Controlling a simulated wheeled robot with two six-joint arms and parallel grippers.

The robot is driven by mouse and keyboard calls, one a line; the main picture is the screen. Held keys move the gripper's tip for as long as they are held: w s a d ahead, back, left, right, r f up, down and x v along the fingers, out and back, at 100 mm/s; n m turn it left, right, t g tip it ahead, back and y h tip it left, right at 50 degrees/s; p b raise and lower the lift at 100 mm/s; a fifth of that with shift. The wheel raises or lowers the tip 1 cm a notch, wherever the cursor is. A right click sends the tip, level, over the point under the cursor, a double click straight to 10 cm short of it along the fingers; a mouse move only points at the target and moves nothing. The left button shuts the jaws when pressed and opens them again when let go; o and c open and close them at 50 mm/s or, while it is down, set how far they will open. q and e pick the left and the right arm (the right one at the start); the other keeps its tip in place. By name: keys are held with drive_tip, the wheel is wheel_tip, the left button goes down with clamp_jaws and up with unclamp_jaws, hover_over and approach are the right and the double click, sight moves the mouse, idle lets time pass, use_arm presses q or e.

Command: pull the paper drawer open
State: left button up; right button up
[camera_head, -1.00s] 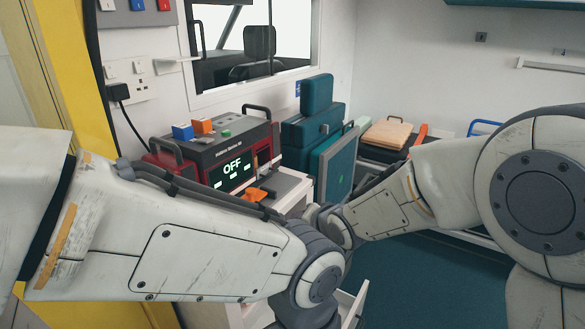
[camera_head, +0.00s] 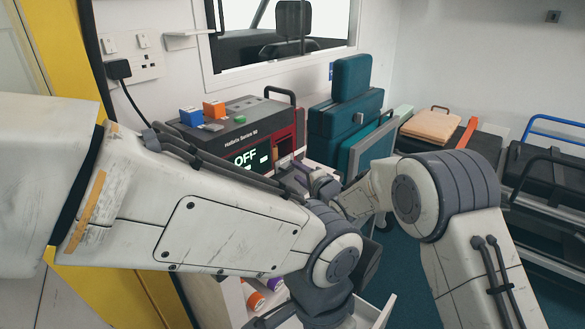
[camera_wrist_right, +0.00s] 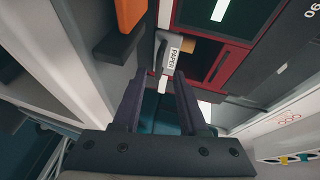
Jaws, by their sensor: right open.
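The red and black device (camera_head: 235,128) stands on the counter, its screen reading OFF. In the right wrist view its red-framed front (camera_wrist_right: 226,68) fills the upper right. The grey paper drawer handle, with a white PAPER label (camera_wrist_right: 174,60), shows just beyond my right fingertips; in the head view my arms and gripper hide it. My right gripper (camera_wrist_right: 158,80) is open and empty, with the label between or just past its tips; contact cannot be told. It also shows in the head view (camera_head: 305,178), in front of the device. My left gripper is out of sight behind its arm.
An orange piece on a dark base (camera_wrist_right: 126,20) lies close to the right gripper's left finger. Teal cases (camera_head: 345,118) stand right of the device. Below my left arm is an open white drawer (camera_head: 384,312) with orange-capped items. Black cases line the right side.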

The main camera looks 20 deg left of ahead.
sight(292, 168)
drive_tip(key=shift+x, duration=1.7)
drive_tip(key=shift+c, duration=0.4)
drive_tip(key=shift+a, duration=0.1)
clamp_jaws()
drive_tip(key=shift+s+r, duration=0.1)
drive_tip(key=shift+r, duration=0.05)
